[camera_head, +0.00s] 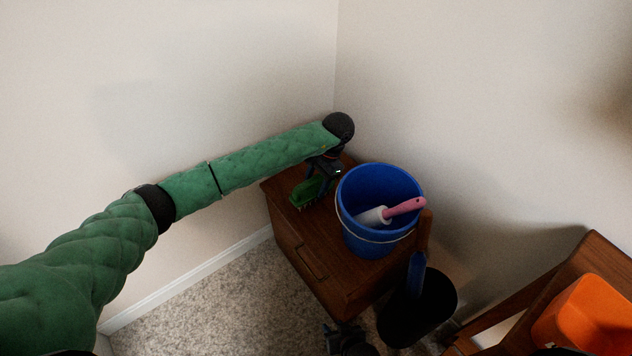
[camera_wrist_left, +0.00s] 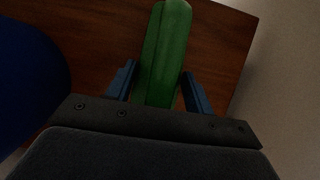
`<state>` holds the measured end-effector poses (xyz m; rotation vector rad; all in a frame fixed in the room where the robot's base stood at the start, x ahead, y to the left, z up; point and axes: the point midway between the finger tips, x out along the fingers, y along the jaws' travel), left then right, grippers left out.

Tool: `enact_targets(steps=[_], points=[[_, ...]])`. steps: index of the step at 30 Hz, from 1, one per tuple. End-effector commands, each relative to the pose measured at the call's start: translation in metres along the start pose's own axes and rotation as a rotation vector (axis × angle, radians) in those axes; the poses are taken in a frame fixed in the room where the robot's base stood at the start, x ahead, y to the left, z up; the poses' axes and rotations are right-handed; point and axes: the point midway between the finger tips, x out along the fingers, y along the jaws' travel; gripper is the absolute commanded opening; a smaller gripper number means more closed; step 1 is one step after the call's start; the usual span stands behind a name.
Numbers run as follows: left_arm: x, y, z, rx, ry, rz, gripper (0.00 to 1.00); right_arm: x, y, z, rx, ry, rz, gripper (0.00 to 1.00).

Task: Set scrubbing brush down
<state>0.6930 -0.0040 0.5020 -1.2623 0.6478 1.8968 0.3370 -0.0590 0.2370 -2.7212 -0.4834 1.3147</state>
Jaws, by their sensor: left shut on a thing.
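The green scrubbing brush (camera_head: 305,193) is at the left part of the brown wooden cabinet's top (camera_head: 287,184), bristles facing down. My left gripper (camera_head: 322,180) is shut on it, reaching in from above beside the blue bucket. In the left wrist view the brush's green body (camera_wrist_left: 165,55) lies between the two blue fingers (camera_wrist_left: 160,88), with the wood top behind it. I cannot tell whether the bristles touch the wood. My right gripper (camera_head: 345,341) shows only in part at the bottom edge, dark and low in front of the cabinet; its jaws are unclear.
A blue bucket (camera_head: 365,232) holding a pink-handled tool (camera_head: 403,207) stands on the cabinet, close right of the brush. A black container (camera_head: 425,312) is right of the cabinet. An orange bin (camera_head: 585,318) is at lower right. Walls meet behind the cabinet.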

Motion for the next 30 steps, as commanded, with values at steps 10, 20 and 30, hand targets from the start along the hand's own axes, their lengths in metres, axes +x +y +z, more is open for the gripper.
enact_targets(steps=[10, 20, 30], points=[[0.000, 0.000, 0.000, 0.000, 0.000, 0.000, 0.27, -0.001, 0.001, -0.013, -0.005, 0.032, 0.001, 0.36], [0.001, 0.000, -0.001, 0.000, 0.000, 0.000, 0.27, 0.001, 0.002, -0.025, -0.011, 0.058, 0.001, 0.36], [0.002, 0.000, -0.001, 0.000, 0.000, 0.000, 0.54, -0.001, 0.000, -0.026, -0.012, 0.075, 0.000, 0.36]])
